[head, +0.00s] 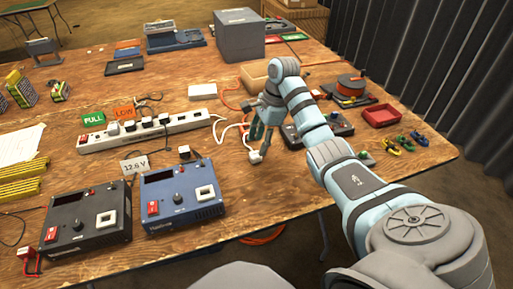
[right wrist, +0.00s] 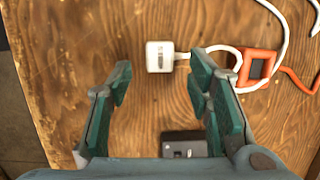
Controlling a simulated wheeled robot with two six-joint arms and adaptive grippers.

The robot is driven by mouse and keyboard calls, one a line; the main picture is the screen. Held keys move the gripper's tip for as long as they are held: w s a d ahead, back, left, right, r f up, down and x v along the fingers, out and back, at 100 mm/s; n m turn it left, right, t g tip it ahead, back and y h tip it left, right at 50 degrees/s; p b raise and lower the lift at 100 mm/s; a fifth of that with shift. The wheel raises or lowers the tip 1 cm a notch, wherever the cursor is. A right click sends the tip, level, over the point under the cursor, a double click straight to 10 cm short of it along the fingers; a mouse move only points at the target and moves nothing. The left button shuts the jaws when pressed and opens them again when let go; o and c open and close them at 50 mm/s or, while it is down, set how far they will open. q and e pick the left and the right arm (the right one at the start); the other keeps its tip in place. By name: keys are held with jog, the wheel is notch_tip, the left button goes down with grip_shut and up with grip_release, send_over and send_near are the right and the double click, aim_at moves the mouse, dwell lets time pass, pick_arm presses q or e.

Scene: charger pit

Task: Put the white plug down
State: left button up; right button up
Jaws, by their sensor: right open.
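The white plug (head: 255,157) lies on the wooden table (head: 185,88), with its white cord (head: 222,122) running back to the left. In the right wrist view the plug (right wrist: 160,56) sits just ahead of and between the fingertips, with wood showing around it. My right gripper (head: 260,137) is open and points down just over the plug. In the right wrist view its green fingers (right wrist: 160,82) stand wide apart with nothing between them. The right finger is close to the cord where it leaves the plug. My left gripper is not in view.
A white power strip (head: 180,127) with several black plugs lies left of the gripper. A blue charger (head: 178,200) and a black charger (head: 88,225) stand at the front left. A dark device (head: 328,131) is close on the right. An orange frame (right wrist: 258,66) lies by the cord.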

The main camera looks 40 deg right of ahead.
jog(key=p+v, duration=0.6)
jog(key=v, duration=0.1)
jog(key=shift+r, duration=0.35)
jog(key=shift+d, duration=0.1)
jog(key=shift+f, duration=0.1)
